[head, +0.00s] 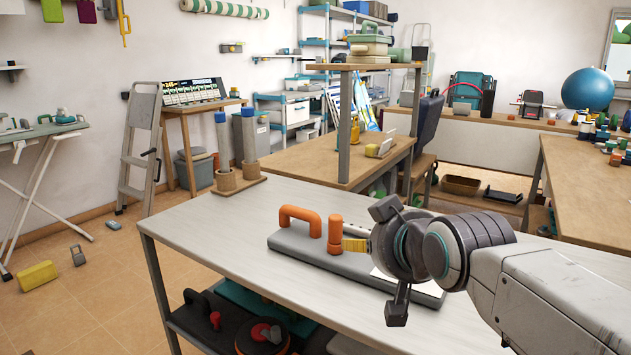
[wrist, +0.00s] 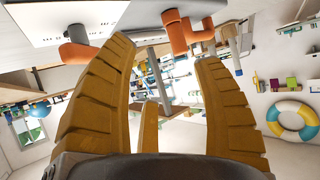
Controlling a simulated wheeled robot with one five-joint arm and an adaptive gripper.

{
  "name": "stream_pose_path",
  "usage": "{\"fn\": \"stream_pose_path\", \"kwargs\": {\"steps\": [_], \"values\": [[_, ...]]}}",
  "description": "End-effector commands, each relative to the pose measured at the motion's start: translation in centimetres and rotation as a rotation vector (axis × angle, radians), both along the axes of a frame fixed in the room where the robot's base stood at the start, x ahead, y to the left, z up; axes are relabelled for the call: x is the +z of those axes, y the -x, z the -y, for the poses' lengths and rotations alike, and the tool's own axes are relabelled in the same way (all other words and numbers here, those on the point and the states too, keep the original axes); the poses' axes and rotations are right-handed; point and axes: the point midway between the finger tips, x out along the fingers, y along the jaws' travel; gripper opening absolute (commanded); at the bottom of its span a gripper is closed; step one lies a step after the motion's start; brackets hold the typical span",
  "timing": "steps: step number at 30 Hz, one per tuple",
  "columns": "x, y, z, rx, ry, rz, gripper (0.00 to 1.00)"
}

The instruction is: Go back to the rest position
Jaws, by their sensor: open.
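My gripper (head: 355,245) is over the pale table, with its yellow fingers pointing left in the head view. Two orange parts also show near the fingertips in the wrist view; I cannot tell for certain which is which.
The pale table (head: 215,225) has bare room left of the board. A wooden stand with two pegs (head: 240,183) is at its far left corner. A raised wooden shelf (head: 362,67) stands behind. A wooden table (head: 590,195) is at the right. A yellow block (head: 38,275) lies on the floor.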

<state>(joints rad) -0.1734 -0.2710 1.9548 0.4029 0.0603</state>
Motion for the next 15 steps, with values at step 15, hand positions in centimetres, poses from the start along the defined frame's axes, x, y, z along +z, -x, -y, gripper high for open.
{"fn": "stream_pose_path", "kwargs": {"steps": [15], "values": [[6.4,8.2,3.9,-0.056,0.063,-0.302,0.61]]}}
